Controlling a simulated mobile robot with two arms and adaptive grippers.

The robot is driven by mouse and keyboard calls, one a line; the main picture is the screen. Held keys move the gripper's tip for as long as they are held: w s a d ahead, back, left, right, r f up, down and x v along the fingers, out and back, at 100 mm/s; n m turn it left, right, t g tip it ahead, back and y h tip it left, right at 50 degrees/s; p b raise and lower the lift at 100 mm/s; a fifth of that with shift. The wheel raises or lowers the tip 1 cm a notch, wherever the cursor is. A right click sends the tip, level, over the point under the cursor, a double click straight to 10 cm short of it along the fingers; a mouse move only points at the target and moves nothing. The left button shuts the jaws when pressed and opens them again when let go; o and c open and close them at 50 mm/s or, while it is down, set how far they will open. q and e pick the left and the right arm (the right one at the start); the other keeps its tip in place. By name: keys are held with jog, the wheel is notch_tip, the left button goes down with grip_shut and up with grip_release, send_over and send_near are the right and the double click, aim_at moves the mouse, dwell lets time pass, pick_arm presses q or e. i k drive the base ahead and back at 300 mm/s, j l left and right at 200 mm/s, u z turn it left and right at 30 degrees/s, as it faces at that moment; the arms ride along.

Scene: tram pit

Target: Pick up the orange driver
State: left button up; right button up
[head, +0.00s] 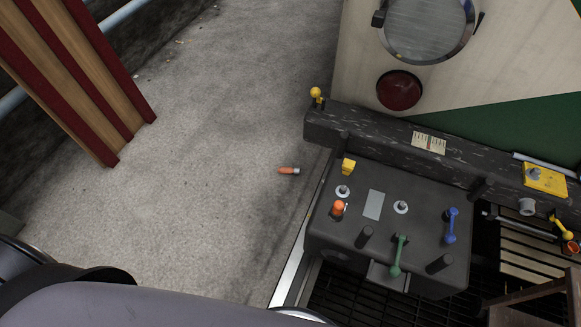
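A small orange driver (287,170) with a short grey end lies on its side on the grey concrete floor, near the middle of the head view. Its orange handle points left and the grey end points right. It lies a little left of the dark control box, apart from it. Nothing covers it. Neither of my grippers shows in this view. Only smooth dark parts of my own body show along the bottom left.
A dark control box (375,265) with an orange knob (339,207), a green lever (398,256) and a blue lever (450,226) stands right. A dark beam (390,140) runs behind it. A red and wood-striped panel (75,65) stands upper left. The floor between is clear.

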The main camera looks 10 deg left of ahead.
aim_at(281, 169)
jog(key=j+u, duration=0.1)
jog(key=u, duration=2.35)
jog(key=i+j+z, duration=0.15)
jog(key=i, duration=0.25)
jog(key=i+z, duration=0.2)
jog(key=i, duration=0.25)
jog(key=i+j+z, duration=0.15)
jog(key=i, duration=0.25)
jog(key=i+l+z, duration=0.2)
jog(key=i+z, duration=0.65)
jog(key=i, duration=0.2)
jog(key=i+j+z, duration=0.15)
jog(key=i+z, duration=0.3)
jog(key=i+l+z, duration=0.15)
jog(key=i+z, duration=0.15)
jog(key=i, duration=0.85)
jog(key=i+j+z, duration=0.1)
jog(key=i+z, duration=0.2)
jog(key=i, duration=0.85)
jog(key=i+z, duration=0.15)
jog(key=z, duration=0.25)
jog(key=i+j+z, duration=0.1)
jog(key=z, duration=0.35)
jog(key=i+j+z, duration=0.15)
jog(key=z, duration=0.25)
jog(key=i+j+z, duration=0.15)
jog(key=z, duration=0.3)
